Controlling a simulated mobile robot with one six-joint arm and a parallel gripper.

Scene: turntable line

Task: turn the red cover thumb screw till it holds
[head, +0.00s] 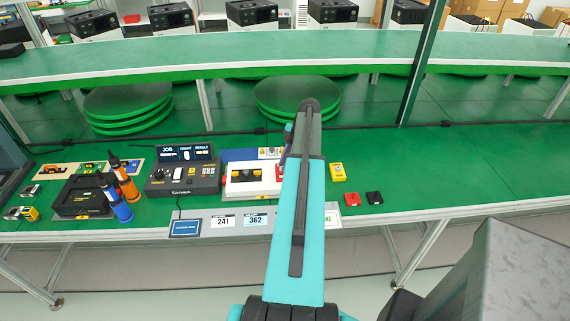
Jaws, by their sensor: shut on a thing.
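My teal arm reaches over the table and covers much of the work spot. Only a sliver of my gripper (285,155) shows at the arm's left edge, pointing down at the white fixture (240,190); its fingertips are mostly hidden. It is shut on a small red part (278,173), which looks like the red cover thumb screw, at the fixture's right side. The arm hides most of this part, so I cannot tell how far it is screwed in. The fixture also carries yellow pieces and a red piece on top.
A dark control box (183,178) with a JOB display stands left of the fixture. Orange and blue bottles (122,210) and a black tray (82,197) are farther left. A yellow device (338,172) and red and black pieces (352,199) lie right. The green table's right side is clear.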

